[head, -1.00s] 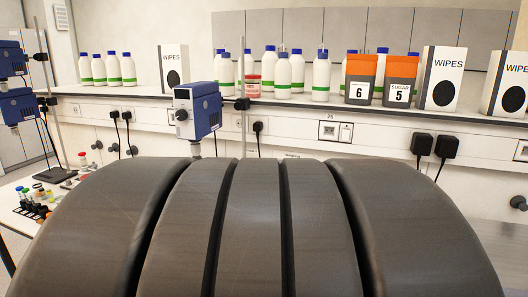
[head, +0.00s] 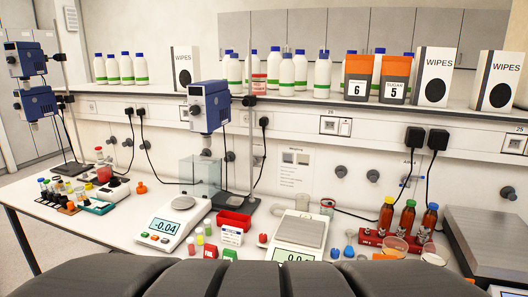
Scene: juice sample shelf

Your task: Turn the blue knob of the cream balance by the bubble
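Two pale balances stand on the bench. One balance (head: 168,221) at centre left has a round pan and a display reading -0.04. The other, cream balance (head: 299,232), has a square metal pan, and its lit display is partly cut off by the dark ridged shape at the bottom. Which one the task means is not certain. A small blue item (head: 335,253) shows by the right balance's front right corner; I cannot tell whether it is a knob. No level bubble can be made out. My gripper is not in view.
A red tray (head: 233,222) and small coloured-lid containers sit between the balances. A red rack (head: 384,243) holds brown bottles at right, near a large metal-topped device (head: 490,240). A blue stirrer (head: 207,107) on a stand rises behind. The bench is crowded.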

